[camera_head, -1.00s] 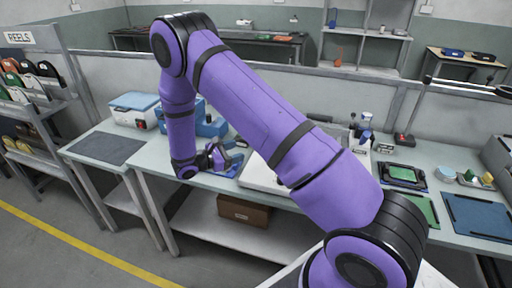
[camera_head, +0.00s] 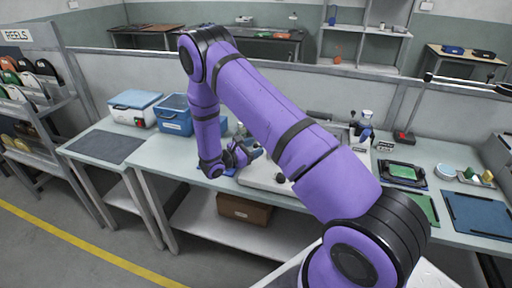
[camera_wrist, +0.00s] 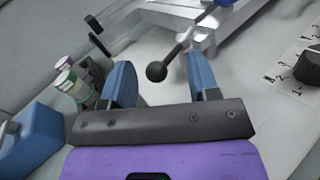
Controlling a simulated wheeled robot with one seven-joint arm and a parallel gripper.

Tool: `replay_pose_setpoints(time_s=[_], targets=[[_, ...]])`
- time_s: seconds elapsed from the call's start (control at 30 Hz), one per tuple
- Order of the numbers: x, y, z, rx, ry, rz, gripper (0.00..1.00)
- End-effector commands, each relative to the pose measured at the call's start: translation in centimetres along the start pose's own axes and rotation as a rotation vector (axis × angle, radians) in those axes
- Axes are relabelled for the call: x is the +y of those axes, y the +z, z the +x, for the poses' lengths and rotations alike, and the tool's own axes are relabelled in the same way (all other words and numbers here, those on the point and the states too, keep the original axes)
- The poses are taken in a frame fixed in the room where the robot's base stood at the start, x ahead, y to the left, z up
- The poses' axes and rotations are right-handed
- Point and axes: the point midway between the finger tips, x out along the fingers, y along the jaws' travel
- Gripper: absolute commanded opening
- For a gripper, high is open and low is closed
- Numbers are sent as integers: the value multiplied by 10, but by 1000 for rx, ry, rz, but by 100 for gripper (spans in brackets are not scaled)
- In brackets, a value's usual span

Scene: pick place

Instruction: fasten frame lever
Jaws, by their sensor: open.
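The lever (camera_wrist: 180,50) is a thin dark rod ending in a black ball knob (camera_wrist: 157,71), seen in the wrist view. It comes off a grey metal frame (camera_wrist: 222,37) on a pale machine base. My gripper (camera_wrist: 160,72) has two blue fingers spread apart, and the ball shows between their tips with a gap on each side. I cannot tell whether the ball is at fingertip depth. In the head view my gripper (camera_head: 245,156) is at the left end of the white machine base (camera_head: 262,180); the lever is not clear there.
A black dial (camera_wrist: 309,68) with printed marks is right of the fingers. Small jars (camera_wrist: 72,84) and a blue object (camera_wrist: 32,140) are at left. A blue bin (camera_head: 175,122) stands behind my arm. Trays with green boards (camera_head: 403,173) lie on the right of the bench.

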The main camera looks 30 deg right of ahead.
Motion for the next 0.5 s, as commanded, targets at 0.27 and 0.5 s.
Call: replay_pose_setpoints(time_s=[0.27, 0.5], targets=[[0, 0, 12, 0, 0, 0, 55], [0, 0, 12, 0, 0, 0, 44]])
